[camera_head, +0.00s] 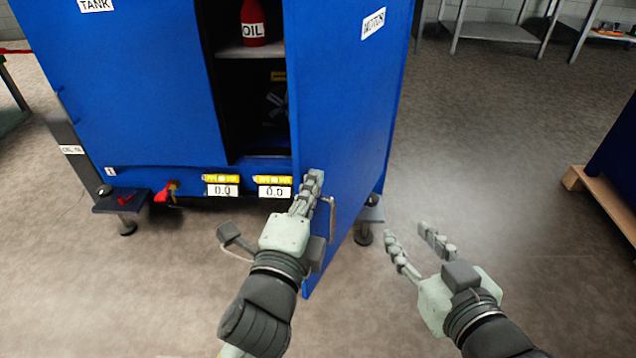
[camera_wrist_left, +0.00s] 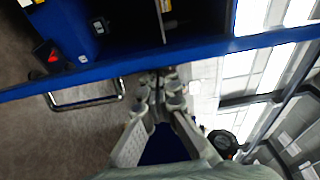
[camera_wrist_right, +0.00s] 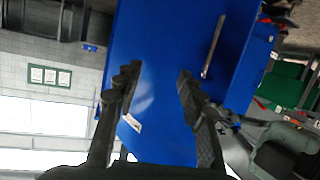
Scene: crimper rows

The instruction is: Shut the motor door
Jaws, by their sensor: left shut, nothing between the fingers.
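The blue motor door (camera_head: 345,110) stands open, its labelled outer face turned to the right and its free edge towards me. A metal bar handle (camera_head: 331,215) is on it near that edge. My left gripper (camera_head: 311,187) is shut and empty, at the door's free edge beside the handle; whether it touches cannot be told. In the left wrist view the door edge (camera_wrist_left: 150,61) runs across just beyond the fingertips (camera_wrist_left: 159,85). My right gripper (camera_head: 412,231) is open and empty, right of the door. In the right wrist view its spread fingers (camera_wrist_right: 158,75) face a blue panel (camera_wrist_right: 165,35) with a handle (camera_wrist_right: 214,45).
The open compartment shows a red oil bottle (camera_head: 254,22) on a shelf (camera_head: 250,50) and dark parts below. Yellow gauges (camera_head: 220,179) and a red valve (camera_head: 164,193) sit along the cabinet's lower front. A pallet (camera_head: 605,200) stands far right. Floor right of the door is clear.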

